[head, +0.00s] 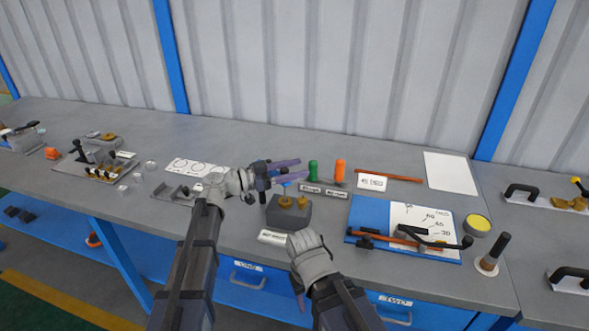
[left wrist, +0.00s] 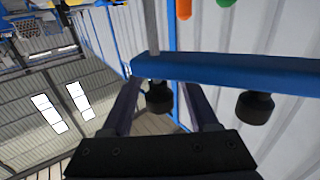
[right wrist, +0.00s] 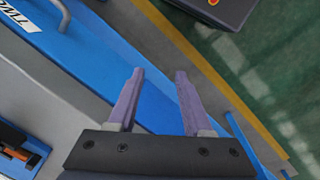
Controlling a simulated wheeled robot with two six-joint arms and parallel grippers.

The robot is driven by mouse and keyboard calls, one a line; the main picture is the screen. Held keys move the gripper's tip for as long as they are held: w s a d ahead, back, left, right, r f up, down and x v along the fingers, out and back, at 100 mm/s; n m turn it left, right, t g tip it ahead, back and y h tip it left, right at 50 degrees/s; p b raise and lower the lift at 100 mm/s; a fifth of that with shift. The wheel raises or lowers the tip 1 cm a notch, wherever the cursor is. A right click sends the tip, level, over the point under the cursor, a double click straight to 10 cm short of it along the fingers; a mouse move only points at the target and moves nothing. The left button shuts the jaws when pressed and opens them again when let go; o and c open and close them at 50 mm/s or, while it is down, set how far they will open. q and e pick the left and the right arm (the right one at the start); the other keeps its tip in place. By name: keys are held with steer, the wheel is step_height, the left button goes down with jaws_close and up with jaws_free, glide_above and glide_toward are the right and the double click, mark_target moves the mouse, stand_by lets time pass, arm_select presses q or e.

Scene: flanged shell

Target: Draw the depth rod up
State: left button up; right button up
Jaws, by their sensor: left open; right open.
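A blue bar (left wrist: 230,75) crosses the left wrist view. A thin grey rod (left wrist: 151,25), apparently the depth rod, meets it, and two black knobs stand on the bar's other side. The nearer knob (left wrist: 160,97) shows between the fingers of my left gripper (left wrist: 160,84). That gripper is open, and I cannot tell whether either finger touches the knob. In the head view the left gripper (head: 300,168) is above a dark grey block (head: 287,216) with brass parts (head: 286,201) on top. The bar is mostly hidden there. My right gripper (right wrist: 160,72) is open and empty near the bench front.
Green (head: 313,170) and orange (head: 340,171) cylinders stand behind the block. A blue board (head: 360,215) with a marked sheet and a black-handled tool lies to the right. A small white label (head: 272,237) lies in front of the block. The back of the bench is mostly clear.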

arm_select(q)
jaws_close()
stand_by(0.3)
stand_by(1.0)
